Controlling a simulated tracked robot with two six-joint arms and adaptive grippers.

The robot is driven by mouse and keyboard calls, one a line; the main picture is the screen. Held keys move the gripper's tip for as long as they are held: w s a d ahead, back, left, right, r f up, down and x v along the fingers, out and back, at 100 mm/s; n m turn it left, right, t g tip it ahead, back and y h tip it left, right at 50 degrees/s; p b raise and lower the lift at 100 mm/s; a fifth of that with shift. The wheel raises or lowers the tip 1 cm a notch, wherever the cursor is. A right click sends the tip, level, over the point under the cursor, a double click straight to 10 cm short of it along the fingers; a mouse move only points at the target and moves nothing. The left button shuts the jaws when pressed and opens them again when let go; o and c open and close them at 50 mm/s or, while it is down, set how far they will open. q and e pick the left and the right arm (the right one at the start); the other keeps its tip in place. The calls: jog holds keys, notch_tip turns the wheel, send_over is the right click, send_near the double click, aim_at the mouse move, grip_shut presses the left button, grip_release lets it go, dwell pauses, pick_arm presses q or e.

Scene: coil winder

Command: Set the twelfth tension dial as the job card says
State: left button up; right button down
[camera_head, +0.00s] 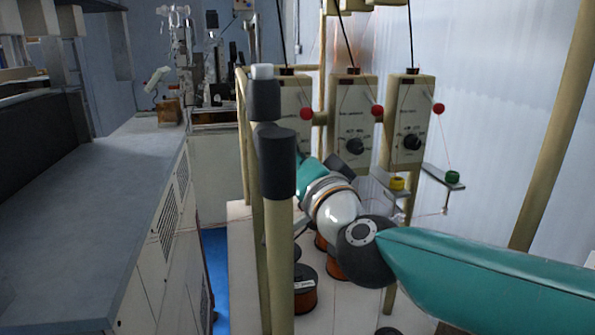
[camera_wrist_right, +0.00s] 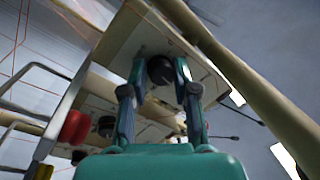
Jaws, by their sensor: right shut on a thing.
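My right gripper (camera_wrist_right: 160,66) is shut on a black dial knob (camera_wrist_right: 161,72) on a cream tension box (camera_wrist_right: 135,40), one finger on each side of it. In the head view my teal right arm comes in from the right and its hand reaches the leftmost of three tension boxes (camera_head: 290,98), whose dial is hidden. The middle box (camera_head: 352,105) and right box (camera_head: 412,105) show black dials (camera_head: 354,146) and (camera_head: 411,142). Their markings are too small to read. No job card can be made out. My left gripper is not in view.
Red balls (camera_head: 377,111) sit beside the boxes. Yellow (camera_head: 397,184) and green (camera_head: 452,177) guides stand on small brackets. Copper wire spools (camera_head: 305,293) stand below. Posts (camera_head: 278,240) rise in front of the boxes. A grey counter (camera_head: 90,220) runs along the left.

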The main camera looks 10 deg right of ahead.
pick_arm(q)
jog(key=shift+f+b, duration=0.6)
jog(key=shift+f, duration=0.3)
pick_arm(e)
jog(key=shift+f+m, duration=0.1)
jog(key=shift+m, duration=1)
jog(key=c, duration=0.9)
grip_release()
jog(key=shift+w, duration=0.1)
